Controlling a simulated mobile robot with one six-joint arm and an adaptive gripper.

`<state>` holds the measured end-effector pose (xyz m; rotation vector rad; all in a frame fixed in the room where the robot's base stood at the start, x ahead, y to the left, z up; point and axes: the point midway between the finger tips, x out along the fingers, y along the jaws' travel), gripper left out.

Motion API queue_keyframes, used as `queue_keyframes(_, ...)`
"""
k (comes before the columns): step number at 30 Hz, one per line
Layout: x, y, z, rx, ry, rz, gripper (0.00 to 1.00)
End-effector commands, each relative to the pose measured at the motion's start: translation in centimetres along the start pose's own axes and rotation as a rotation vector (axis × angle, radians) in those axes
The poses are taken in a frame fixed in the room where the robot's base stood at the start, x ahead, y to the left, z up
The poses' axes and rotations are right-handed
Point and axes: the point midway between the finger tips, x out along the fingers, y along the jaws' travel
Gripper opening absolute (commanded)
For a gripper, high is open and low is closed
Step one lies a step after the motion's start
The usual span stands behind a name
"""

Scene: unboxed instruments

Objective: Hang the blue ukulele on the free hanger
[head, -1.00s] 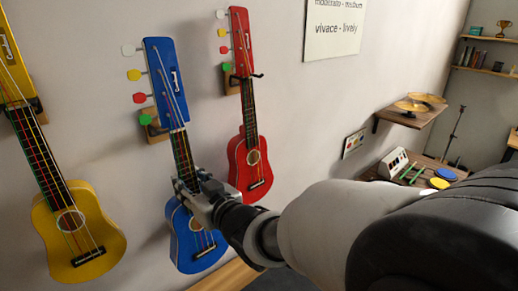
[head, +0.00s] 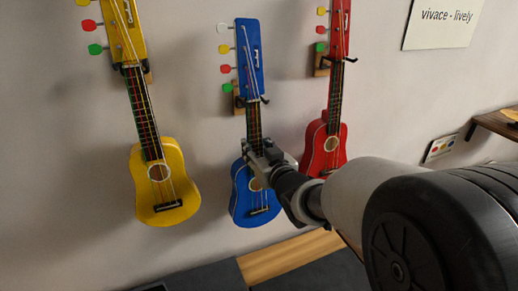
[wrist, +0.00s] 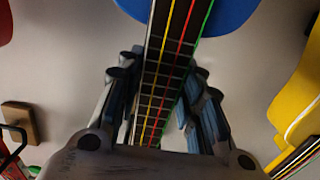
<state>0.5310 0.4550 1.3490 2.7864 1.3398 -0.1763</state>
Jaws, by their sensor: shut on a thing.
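The blue ukulele (head: 241,196) is upright, headstock up, close to the wall between the yellow and red ukuleles. My gripper (head: 259,158) is shut on its neck, just above the body. In the wrist view the neck (wrist: 172,55) runs between the two fingers (wrist: 160,110), with the blue body at the top. The middle hanger (head: 238,104) has a wooden block behind the neck. Its black prongs show on either side of the neck, just under the headstock. I cannot tell whether the headstock's weight rests on them.
The yellow ukulele (head: 146,203) hangs at left and the red ukulele (head: 316,150) at right, near my arm. A sign (head: 440,22) is on the wall at upper right. A wooden shelf (head: 496,122) juts out at right. A wooden edge (head: 285,256) lies below.

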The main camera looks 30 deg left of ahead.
Motion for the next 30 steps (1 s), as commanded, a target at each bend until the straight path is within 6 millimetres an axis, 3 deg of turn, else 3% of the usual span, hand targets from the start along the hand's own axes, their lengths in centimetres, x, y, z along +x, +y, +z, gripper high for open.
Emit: queue_keyframes(30,0.70,-0.02,-0.28,-0.001,0.005,0.000,0.09)
